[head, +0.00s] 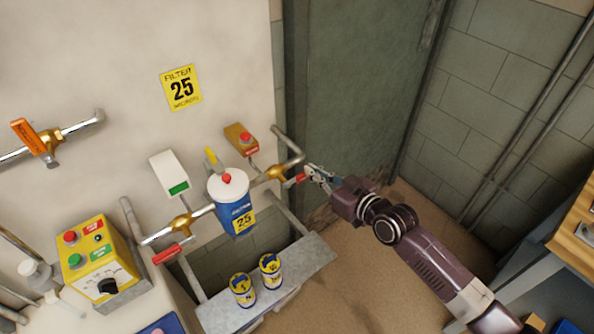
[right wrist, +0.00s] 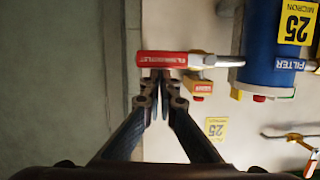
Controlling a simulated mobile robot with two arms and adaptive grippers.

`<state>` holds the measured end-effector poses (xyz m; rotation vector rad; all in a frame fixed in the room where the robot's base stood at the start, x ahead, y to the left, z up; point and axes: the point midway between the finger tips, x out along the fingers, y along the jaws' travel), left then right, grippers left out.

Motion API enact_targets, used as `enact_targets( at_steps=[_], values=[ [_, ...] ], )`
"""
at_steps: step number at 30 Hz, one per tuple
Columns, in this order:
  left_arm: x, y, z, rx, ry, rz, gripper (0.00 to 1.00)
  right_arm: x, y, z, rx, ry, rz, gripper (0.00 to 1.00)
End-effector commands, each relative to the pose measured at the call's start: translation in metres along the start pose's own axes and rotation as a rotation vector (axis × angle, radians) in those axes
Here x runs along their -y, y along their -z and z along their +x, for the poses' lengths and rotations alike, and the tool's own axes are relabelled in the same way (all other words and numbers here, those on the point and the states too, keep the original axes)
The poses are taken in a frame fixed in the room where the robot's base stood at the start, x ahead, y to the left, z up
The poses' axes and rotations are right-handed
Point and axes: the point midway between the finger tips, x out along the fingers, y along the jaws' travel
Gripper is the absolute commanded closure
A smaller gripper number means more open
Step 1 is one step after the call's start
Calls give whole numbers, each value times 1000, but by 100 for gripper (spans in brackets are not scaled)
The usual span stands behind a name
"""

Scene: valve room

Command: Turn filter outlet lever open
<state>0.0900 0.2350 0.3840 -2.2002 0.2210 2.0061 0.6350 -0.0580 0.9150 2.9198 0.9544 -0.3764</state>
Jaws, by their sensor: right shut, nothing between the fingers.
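The filter outlet lever is a red handle (head: 301,177) on the brass valve (head: 276,173) right of the blue filter (head: 235,212). In the right wrist view, the red handle (right wrist: 165,58) lies horizontally across the picture, with white lettering. My right gripper (head: 313,175) is at the handle's outer end. In the right wrist view its fingertips (right wrist: 160,76) are together, empty, right at the handle's lower edge in the picture. I cannot tell whether they touch it. My left gripper is not in view.
Another red lever (head: 167,254) is on the inlet side. A yellow control box (head: 93,258) stands at left. Two cans (head: 270,270) stand on a grey shelf (head: 310,268) below the filter. A wooden-topped bench (head: 575,240) is at right. Floor between is clear.

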Motion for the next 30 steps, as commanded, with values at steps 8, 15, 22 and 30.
enact_targets(
  at_steps=[8,15,22,30],
  values=[
    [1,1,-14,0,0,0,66,0,16,-2,-1,-1,0,100],
    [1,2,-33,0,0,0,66,-1,38,-13,5,-4,1,100],
    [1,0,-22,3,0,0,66,0,36,-61,3,-4,-1,100],
    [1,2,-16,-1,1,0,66,0,38,-97,1,-4,1,100]
  ],
)
